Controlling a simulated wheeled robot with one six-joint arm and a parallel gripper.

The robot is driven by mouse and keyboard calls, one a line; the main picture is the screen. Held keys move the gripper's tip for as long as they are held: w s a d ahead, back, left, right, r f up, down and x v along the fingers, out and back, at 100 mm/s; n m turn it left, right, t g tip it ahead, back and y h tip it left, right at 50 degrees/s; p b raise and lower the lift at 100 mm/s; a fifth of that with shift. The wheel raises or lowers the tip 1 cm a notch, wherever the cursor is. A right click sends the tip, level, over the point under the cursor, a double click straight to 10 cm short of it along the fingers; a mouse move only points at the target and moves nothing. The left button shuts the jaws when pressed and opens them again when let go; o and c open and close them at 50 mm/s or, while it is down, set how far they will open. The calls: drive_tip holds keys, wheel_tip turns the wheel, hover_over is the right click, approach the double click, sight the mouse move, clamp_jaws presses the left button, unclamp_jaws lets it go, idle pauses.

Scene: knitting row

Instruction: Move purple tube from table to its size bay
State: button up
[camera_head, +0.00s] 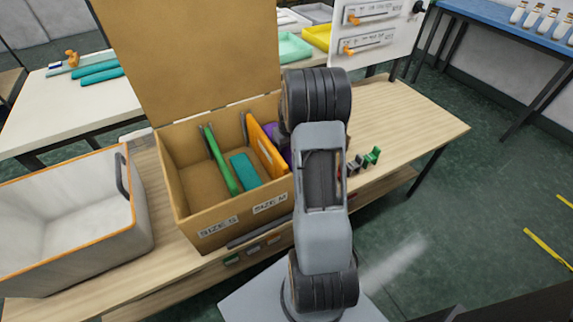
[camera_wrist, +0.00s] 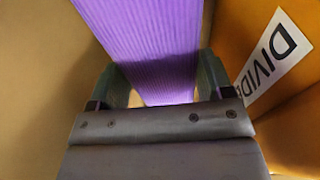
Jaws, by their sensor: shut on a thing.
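The purple tube (camera_wrist: 150,40) is a flat ribbed purple piece. In the wrist view it lies between the two fingers of my gripper (camera_wrist: 162,70), which is shut on it. In the head view a bit of purple (camera_head: 284,140) shows beside my arm, inside the cardboard box (camera_head: 239,223), right of the orange divider (camera_head: 264,146). The box front reads SIZE S at left and SIZE M in the middle. My arm hides the right part of the box, the gripper and most of the tube. The wrist view shows an orange wall labelled DIVIDE (camera_wrist: 268,60) close at right.
A green divider (camera_head: 220,160) separates the empty left bay from the middle bay, which holds a teal piece (camera_head: 244,171). A white bin (camera_head: 75,205) stands left of the box. Small green and grey items (camera_head: 365,160) lie on the table (camera_head: 410,120) at right.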

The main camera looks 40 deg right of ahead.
drive_tip(key=shift+f, duration=3.8)
drive_tip(key=shift+f+b, duration=0.2)
drive_tip(key=shift+b, duration=0.1)
drive_tip(key=o, duration=0.9)
drive_tip(key=shift+r, duration=0.1)
drive_tip(key=r, duration=0.4)
drive_tip(key=s+r, duration=0.1)
drive_tip(key=r, duration=0.3)
drive_tip(key=r+p, duration=0.1)
drive_tip(key=r, duration=0.3)
drive_tip(key=shift+s+a, duration=0.15)
drive_tip(key=shift+s, duration=0.25)
